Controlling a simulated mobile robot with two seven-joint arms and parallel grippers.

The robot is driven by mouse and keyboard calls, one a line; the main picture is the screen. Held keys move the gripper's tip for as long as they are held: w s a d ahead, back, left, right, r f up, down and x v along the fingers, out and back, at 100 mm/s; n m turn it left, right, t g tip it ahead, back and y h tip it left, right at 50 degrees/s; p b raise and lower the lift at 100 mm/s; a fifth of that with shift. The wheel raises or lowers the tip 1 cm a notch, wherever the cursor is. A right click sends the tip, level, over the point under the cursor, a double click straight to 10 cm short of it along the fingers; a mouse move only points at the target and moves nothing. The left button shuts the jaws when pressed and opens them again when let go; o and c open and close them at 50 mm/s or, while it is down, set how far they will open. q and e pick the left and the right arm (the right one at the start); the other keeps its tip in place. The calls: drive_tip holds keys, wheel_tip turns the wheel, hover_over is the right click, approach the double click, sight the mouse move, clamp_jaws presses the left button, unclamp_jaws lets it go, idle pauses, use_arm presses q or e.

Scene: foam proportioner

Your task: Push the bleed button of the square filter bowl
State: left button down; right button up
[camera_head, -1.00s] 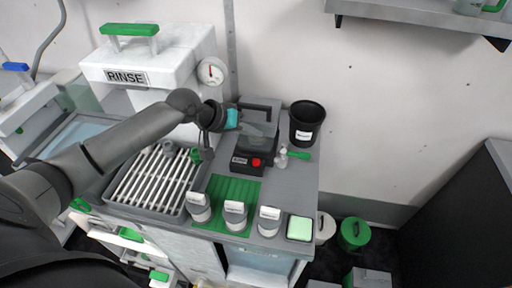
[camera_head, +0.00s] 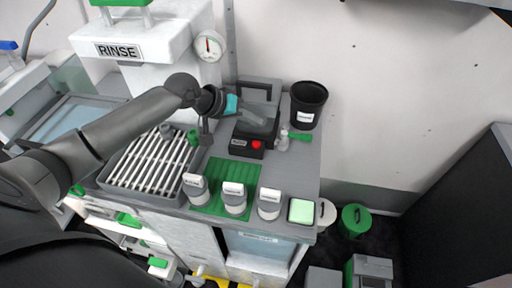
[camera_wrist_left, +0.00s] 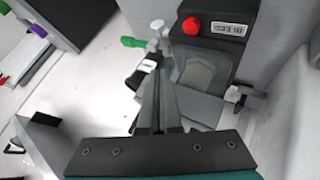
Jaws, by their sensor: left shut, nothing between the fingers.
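My left gripper (camera_head: 256,116) reaches from the left over a black box-shaped device with a red button (camera_head: 256,145) and a small label on its front. In the left wrist view my closed fingers (camera_wrist_left: 158,115) point up the picture, with nothing between them. Whether the fingertips touch anything is unclear. My right gripper is not in view.
A black bin (camera_head: 308,104), a small clear bottle (camera_head: 283,139) and a green handle (camera_head: 300,137) are right of the device. Several grey white-topped containers stand in front, around a green mat (camera_head: 214,190). A slatted rack (camera_head: 150,165) lies left. A RINSE machine (camera_head: 150,60) stands behind.

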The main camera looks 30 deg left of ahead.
use_arm(q)
drive_tip(key=b, duration=0.4)
hover_over(253, 145)
wheel_tip(253, 145, down, 4)
drive_tip(key=shift+s+f, duration=0.1)
drive_tip(key=shift+f+b, duration=0.45)
drive_tip(key=shift+f, duration=0.55)
idle(0.8)
drive_tip(key=shift+f, duration=0.1)
drive_tip(key=shift+f, duration=0.3)
